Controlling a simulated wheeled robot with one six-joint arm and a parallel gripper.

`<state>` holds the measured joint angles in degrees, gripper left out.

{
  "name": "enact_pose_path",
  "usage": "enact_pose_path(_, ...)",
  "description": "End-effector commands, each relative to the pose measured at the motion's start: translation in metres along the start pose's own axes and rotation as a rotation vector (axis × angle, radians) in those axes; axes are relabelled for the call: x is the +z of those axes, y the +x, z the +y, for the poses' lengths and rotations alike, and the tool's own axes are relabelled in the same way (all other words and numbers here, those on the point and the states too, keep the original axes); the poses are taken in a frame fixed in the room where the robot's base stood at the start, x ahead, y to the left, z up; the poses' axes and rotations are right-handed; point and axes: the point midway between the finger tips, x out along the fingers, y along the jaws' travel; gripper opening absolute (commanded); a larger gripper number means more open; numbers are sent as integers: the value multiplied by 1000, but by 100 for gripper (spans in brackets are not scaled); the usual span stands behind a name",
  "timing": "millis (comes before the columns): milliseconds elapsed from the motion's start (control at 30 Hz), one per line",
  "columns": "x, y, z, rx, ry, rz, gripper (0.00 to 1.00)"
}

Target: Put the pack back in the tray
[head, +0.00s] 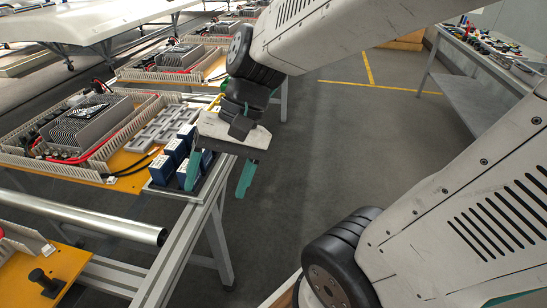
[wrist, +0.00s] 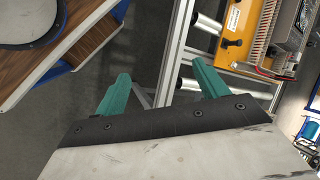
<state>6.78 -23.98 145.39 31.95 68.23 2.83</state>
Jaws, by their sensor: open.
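Several dark blue packs (head: 175,150) with pale labels stand close together at the table's right end in the head view. I cannot tell which pack is the task's one. My gripper (head: 218,183) points down beside the packs, its teal fingers spread wide with nothing between them. One finger overlaps the packs' right side in the picture; the other is over the floor beyond the table edge. In the wrist view, the open fingers (wrist: 160,72) have only floor and metal frame between them.
A grey compartmented rack (head: 167,125) lies behind the packs. Left of it is an orange panel with slotted wiring duct (head: 125,132) and a power unit (head: 85,122). A metal roller (head: 85,218) lies in front. Grey floor (head: 330,150) to the right is clear.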

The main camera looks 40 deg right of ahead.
Motion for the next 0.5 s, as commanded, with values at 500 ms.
enact_pose_path(500,36,-66,67,490,-444,261,73)
